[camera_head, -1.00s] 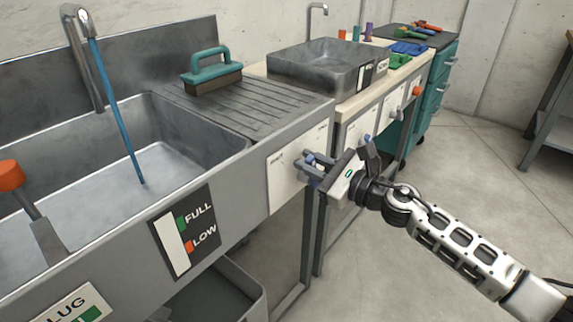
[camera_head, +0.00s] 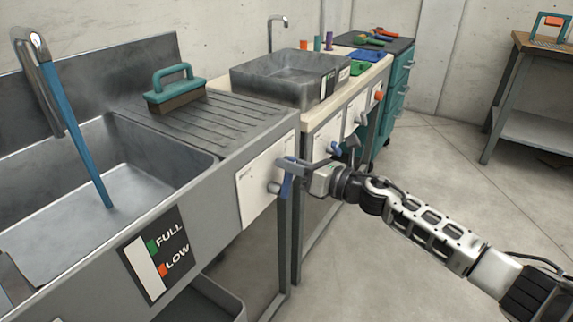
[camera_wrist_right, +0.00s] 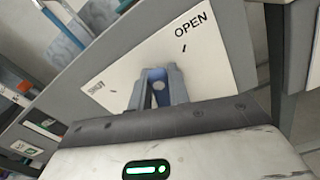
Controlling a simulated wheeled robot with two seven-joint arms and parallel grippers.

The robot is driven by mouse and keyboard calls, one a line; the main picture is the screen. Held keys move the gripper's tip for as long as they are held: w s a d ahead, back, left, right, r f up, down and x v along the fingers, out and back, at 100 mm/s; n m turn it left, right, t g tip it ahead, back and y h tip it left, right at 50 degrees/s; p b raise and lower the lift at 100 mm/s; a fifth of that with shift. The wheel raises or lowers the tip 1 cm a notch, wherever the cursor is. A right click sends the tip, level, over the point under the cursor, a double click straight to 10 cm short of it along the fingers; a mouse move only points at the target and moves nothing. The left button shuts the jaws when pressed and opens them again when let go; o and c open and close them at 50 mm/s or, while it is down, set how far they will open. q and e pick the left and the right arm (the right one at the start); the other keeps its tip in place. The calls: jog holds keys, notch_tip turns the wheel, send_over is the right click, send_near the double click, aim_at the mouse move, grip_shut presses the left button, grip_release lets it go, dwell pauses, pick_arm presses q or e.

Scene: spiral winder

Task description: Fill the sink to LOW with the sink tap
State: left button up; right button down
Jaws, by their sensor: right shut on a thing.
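The big metal sink (camera_head: 195,160) is at the left, with its tap spout (camera_head: 37,70) above it. A blue stream of water (camera_head: 77,130) runs from the spout to the sink floor. The front gauge (camera_head: 155,256) has a green FULL mark and an orange LOW mark; its strip looks white. The tap's blue lever (camera_head: 287,186) is on a white plate on the sink's front. My right gripper (camera_head: 284,167) is shut on it. The right wrist view shows the lever's blue end (camera_wrist_right: 158,84) between the fingers, below and between SHUT and OPEN. My left gripper is out of view.
A teal brush (camera_head: 176,88) sits on the ribbed drainboard. A second, smaller sink (camera_head: 283,80) with its own levers stands beyond, then a teal cabinet (camera_head: 397,80). A workbench (camera_head: 535,100) is at the far right. The floor on the right is clear.

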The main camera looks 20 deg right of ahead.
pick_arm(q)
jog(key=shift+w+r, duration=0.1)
pick_arm(e)
jog(key=shift+f, duration=0.1)
dwell(0.3)
jog(key=c, duration=1.3)
grip_release()
jog(key=shift+d, duration=0.1)
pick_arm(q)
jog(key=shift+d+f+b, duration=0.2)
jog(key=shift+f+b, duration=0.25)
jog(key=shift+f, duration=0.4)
pick_arm(e)
jog(key=shift+v, duration=7.95)
